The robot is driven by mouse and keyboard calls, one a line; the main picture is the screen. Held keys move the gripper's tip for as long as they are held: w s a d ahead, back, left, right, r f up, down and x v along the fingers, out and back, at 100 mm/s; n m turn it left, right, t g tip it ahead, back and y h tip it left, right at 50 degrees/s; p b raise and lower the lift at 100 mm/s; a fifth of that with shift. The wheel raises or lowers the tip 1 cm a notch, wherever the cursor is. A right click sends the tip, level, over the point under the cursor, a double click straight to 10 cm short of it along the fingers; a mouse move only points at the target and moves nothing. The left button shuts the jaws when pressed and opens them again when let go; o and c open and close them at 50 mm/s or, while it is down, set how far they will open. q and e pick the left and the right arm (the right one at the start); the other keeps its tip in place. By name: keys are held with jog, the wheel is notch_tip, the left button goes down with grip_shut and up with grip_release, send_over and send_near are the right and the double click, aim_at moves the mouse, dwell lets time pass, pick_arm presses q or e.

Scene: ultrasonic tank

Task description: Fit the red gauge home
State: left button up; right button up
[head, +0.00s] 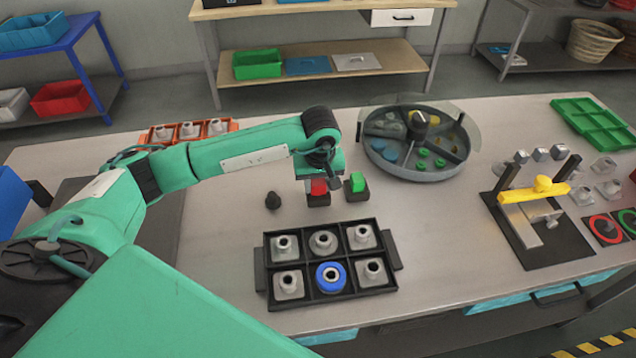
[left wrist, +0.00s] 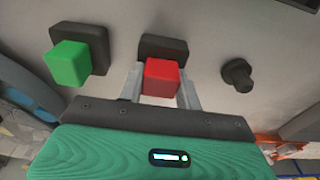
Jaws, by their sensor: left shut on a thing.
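The red gauge (head: 319,187) is a small red block, and it also shows in the left wrist view (left wrist: 161,78). My left gripper (head: 318,183) points down over it and is shut on it, with a finger on each side in the left wrist view (left wrist: 160,82). A dark block-shaped base (head: 318,201) stands directly under the red gauge; it shows behind the gauge in the left wrist view (left wrist: 163,47). I cannot tell whether the gauge touches the base or is seated in it. My right gripper is not in view.
A green block (head: 357,181) on a like dark base stands close to the right. A dark knob (head: 272,200) stands to the left. A black tray (head: 259,278) of grey parts and one blue-ringed part lies in front. A round divided tank (head: 375,157) stands behind right.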

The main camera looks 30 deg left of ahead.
pick_arm(q)
jog(key=shift+s+d+f+b, duration=0.1)
jog(key=shift+s+f+b, duration=0.15)
jog(key=shift+b, duration=0.2)
dwell(1.5)
jog(key=o, duration=0.9)
jog(key=shift+o, duration=0.9)
jog(key=shift+s, duration=0.15)
jog(key=shift+r, duration=0.25)
notch_tip(320, 180, up, 14)
jog(key=s+b, duration=0.1)
jog(key=b, duration=0.2)
jog(key=shift+d+f, duration=0.15)
jog(key=shift+d, duration=0.05)
